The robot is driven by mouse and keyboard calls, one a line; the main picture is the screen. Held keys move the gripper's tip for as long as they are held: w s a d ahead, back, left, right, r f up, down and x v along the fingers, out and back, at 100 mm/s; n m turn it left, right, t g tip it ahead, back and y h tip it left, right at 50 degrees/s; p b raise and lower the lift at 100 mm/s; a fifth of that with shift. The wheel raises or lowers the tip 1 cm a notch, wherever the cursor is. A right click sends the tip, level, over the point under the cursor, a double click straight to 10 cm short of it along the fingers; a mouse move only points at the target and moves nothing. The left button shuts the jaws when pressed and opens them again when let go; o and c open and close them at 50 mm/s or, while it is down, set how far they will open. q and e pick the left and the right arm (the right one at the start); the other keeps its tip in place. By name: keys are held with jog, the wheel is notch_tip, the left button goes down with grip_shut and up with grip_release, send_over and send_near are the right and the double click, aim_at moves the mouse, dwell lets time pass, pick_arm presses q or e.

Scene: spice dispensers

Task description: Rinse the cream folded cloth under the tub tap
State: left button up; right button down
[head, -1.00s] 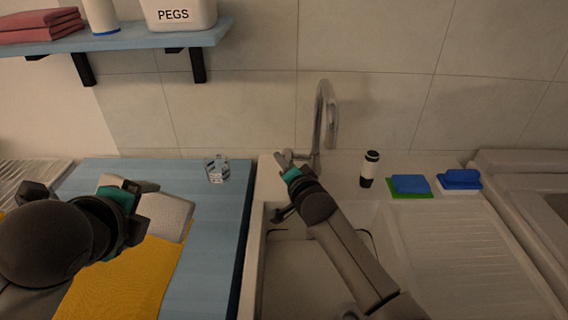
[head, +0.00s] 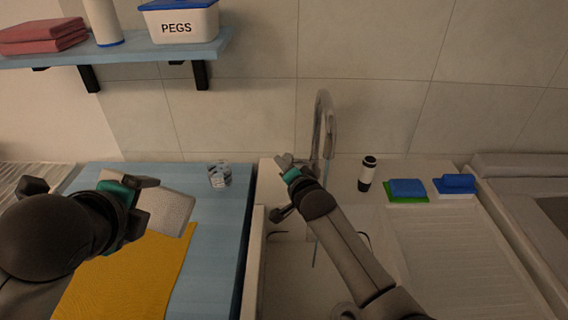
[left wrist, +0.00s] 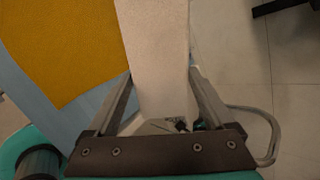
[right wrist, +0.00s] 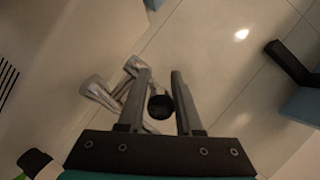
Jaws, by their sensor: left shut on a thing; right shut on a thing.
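The cream folded cloth (head: 172,211) is held in my left gripper (head: 146,200), above the blue worktop and yellow cloth; it also shows between the fingers in the left wrist view (left wrist: 158,60). The tub tap (head: 325,115) stands behind the tub (head: 285,262), right of the cloth and apart from it. A thin, pale stream (head: 316,240) seems to run down from the spout, partly behind my right arm. My right gripper (head: 287,165) is at the tap's base, shut on the tap's lever, whose dark round end (right wrist: 160,106) shows between the fingers in the right wrist view.
A glass (head: 219,174) stands on the blue worktop (head: 225,215) beside the yellow cloth (head: 140,275). A dark-and-white bottle (head: 367,173) and blue sponges (head: 408,188) stand behind the ribbed drainer (head: 440,240). A shelf (head: 130,50) with a pegs box (head: 180,22) hangs above left.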

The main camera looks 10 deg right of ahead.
jog(key=c, duration=0.6)
grip_release()
jog(key=shift+s, duration=0.1)
pick_arm(q)
jog(key=shift+r, duration=0.2)
pick_arm(e)
jog(key=shift+s+d+r, duration=0.1)
jog(key=shift+s+r, duration=0.1)
jog(key=shift+s, duration=0.4)
pick_arm(q)
notch_tip(320, 180, up, 2)
jog(key=p, duration=0.2)
jog(key=shift+r+p, duration=0.2)
jog(key=shift+p, duration=0.2)
pick_arm(e)
jog(key=v, duration=1)
jog(key=shift+s+d, duration=0.1)
jog(key=shift+s, duration=0.2)
pick_arm(q)
jog(key=shift+s, duration=0.1)
